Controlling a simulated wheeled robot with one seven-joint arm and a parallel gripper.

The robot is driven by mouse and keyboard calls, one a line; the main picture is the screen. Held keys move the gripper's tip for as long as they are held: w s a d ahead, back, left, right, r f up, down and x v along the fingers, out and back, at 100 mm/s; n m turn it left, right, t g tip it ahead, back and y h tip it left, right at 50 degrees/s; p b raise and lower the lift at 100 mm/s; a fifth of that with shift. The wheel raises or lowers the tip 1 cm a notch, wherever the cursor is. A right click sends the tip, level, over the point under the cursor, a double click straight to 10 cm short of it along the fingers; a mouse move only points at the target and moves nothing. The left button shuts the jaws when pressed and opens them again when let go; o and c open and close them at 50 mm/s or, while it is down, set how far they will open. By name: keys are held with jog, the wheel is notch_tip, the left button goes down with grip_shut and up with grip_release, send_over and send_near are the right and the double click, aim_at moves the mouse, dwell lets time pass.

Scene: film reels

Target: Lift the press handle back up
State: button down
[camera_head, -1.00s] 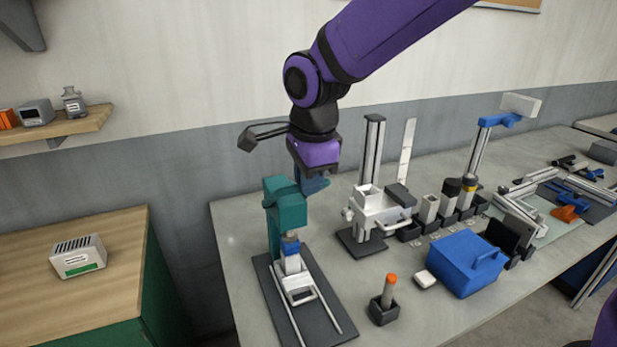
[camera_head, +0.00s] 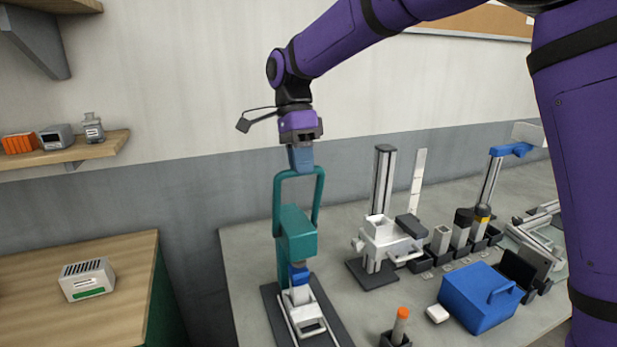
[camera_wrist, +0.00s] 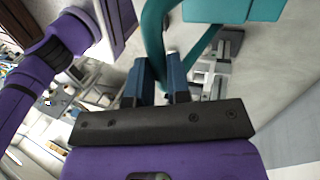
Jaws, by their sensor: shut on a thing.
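The teal press (camera_head: 297,234) stands on a dark base with pale rails at the near left of the bench. Its teal handle (camera_head: 319,192) is a loop that stands upright above the press body. My gripper (camera_head: 301,165) points down and is shut on the top bar of the handle. In the wrist view the blue fingers (camera_wrist: 160,82) close around the teal handle bar (camera_wrist: 152,35), with the press body at the top right. Below the press head are a blue part (camera_head: 299,275) and a white holder (camera_head: 304,312).
A white device (camera_head: 388,240) with a tall column stands right of the press. A blue box (camera_head: 478,298), an orange-topped stick (camera_head: 401,322) in a dark holder and several dark bins are further right. A wall shelf (camera_head: 70,152) is at the left.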

jog(key=w, duration=0.3)
jog(key=shift+a+r, duration=0.2)
jog(key=shift+a, duration=0.2)
jog(key=shift+w+r, duration=0.1)
jog(key=shift+w, duration=0.05)
jog(key=c, duration=1.1)
grip_release()
jog(key=shift+w+a, duration=0.1)
jog(key=shift+w, duration=0.1)
jog(key=v, duration=1)
jog(key=shift+w+r, duration=0.1)
jog(key=shift+r, duration=0.2)
